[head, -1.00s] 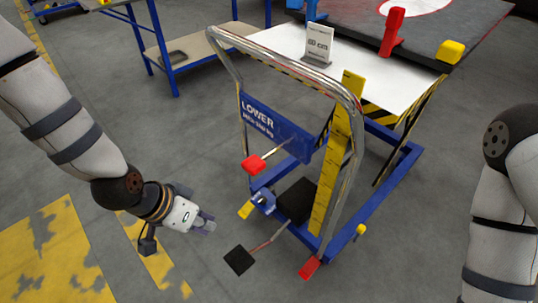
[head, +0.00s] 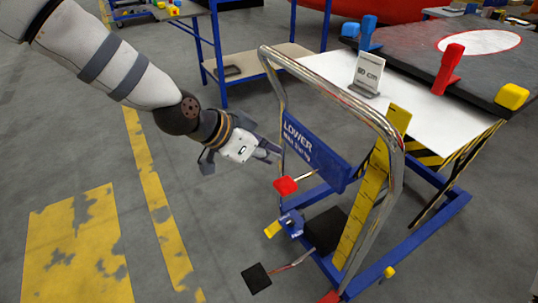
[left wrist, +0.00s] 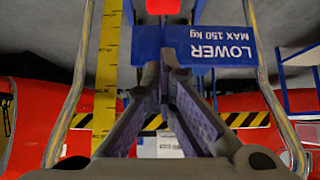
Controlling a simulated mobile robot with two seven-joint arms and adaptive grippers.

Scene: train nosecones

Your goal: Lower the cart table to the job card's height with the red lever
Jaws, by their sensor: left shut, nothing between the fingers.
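The cart's white table (head: 440,108) stands beyond a chrome push handle (head: 385,125). The red lever's knob (head: 286,186) sticks out below the blue "LOWER" plate (head: 310,148); a red part at the top edge of the left wrist view (left wrist: 163,6) looks like it. A yellow scale (head: 362,200) stands by the handle and also shows in the left wrist view (left wrist: 106,75). The job card (head: 367,72) stands on the table and seems to read 80 cm. My left gripper (head: 274,152) is shut and empty, just above and left of the knob, apparently apart from it. My right gripper is out of view.
A black pedal (head: 257,278) and a blue part (head: 290,222) lie low at the cart's near side. A dark slab with a red nosecone clamp-like piece (head: 448,70) lies behind the table. A blue-legged shelf (head: 262,62) stands behind. Floor at left is clear.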

